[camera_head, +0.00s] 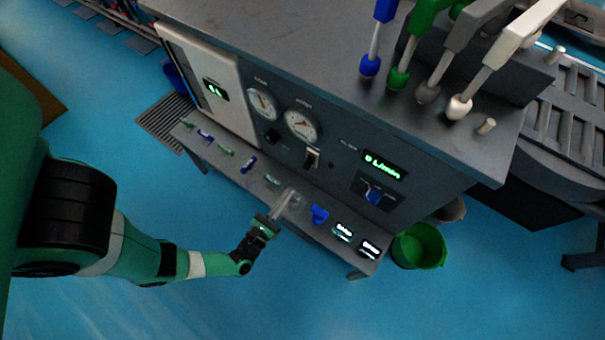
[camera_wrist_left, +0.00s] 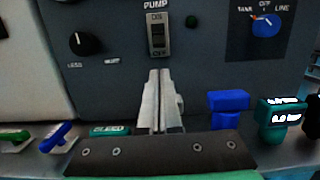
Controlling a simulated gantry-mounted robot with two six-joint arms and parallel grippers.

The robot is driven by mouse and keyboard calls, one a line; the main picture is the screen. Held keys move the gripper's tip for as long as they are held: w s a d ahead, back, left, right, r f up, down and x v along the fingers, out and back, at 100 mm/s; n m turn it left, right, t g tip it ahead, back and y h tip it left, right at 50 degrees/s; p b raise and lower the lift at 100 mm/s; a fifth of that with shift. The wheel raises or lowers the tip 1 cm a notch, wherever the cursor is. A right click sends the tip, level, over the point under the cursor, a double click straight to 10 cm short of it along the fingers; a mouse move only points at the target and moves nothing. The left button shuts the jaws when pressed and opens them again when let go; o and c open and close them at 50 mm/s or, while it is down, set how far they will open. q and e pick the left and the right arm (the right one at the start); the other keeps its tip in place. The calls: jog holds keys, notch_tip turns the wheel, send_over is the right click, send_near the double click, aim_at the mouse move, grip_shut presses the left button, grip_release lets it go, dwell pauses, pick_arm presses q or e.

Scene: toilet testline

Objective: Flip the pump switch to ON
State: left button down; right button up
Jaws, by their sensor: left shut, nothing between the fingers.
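The pump switch (camera_head: 311,158) is a small dark rocker in a light plate on the dark front panel, below the right-hand gauge. In the left wrist view the switch (camera_wrist_left: 158,38) sits under the PUMP label, with ON at its top and OFF at its bottom. I cannot tell clearly which side is pressed in. My left gripper (camera_head: 290,194) is shut and empty, in front of the panel and over the shelf. In the left wrist view its closed fingertips (camera_wrist_left: 160,73) point at the panel just below the switch, apparently apart from it. My right gripper is not in view.
A black knob (camera_wrist_left: 85,43) is left of the switch, and a small dark green lamp (camera_wrist_left: 191,21) is to its right. A blue selector knob (camera_head: 374,196) is further right. Blue and green handles line the shelf; a blue one (camera_head: 319,214) stands right of my gripper.

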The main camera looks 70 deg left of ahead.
aim_at(308, 165)
pick_arm(q)
jog(key=x, duration=0.9)
jog(key=shift+b, duration=0.45)
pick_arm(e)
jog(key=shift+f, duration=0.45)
